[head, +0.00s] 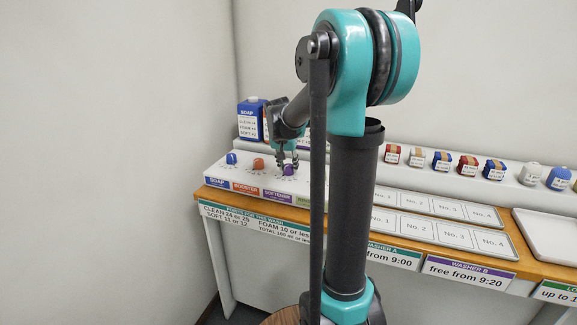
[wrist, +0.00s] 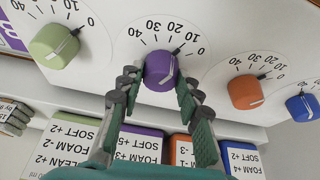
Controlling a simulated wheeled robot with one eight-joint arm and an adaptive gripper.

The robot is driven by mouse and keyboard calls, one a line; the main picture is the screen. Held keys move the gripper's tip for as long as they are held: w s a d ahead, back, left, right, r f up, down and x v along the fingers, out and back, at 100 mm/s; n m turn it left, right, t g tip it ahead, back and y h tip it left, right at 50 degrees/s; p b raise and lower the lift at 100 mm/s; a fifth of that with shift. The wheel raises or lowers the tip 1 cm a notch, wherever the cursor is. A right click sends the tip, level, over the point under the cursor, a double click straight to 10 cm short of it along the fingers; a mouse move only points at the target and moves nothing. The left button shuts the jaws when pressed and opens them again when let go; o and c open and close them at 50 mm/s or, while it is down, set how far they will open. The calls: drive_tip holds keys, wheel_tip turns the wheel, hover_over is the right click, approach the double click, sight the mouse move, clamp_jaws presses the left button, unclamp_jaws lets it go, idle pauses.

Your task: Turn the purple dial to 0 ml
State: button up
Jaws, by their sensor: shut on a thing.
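The purple dial (wrist: 158,71) sits on a white sloped panel, with a scale from 0 to 40 around it. My gripper (wrist: 158,84) has its fingers on either side of the dial and is shut on it. In the wrist view the dark pointer at the dial's edge lies up and right, close to the 10 mark and short of 0; the exact reading is hard to tell. In the head view the dial (head: 290,171) is partly hidden by my gripper (head: 287,160), above the softener label (head: 277,195).
In the wrist view a green dial (wrist: 54,46) is left of the purple one; orange (wrist: 245,92) and blue (wrist: 302,107) dials are to its right. Labelled bottles stand behind the panel. A points notice (head: 255,220) hangs on the table front. A white tray (head: 545,232) lies far right.

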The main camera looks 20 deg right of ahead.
drive_tip(key=m+g+h, duration=0.1)
drive_tip(key=m, duration=0.3)
drive_tip(key=shift+w+a+m, duration=0.1)
drive_tip(key=shift+m, duration=0.3)
drive_tip(key=shift+g, duration=0.3)
drive_tip(key=o, duration=1.2)
drive_tip(key=shift+c, duration=0.2)
drive_tip(key=v, duration=1.2)
drive_tip(key=shift+a, duration=0.15)
drive_tip(key=shift+f, duration=0.1)
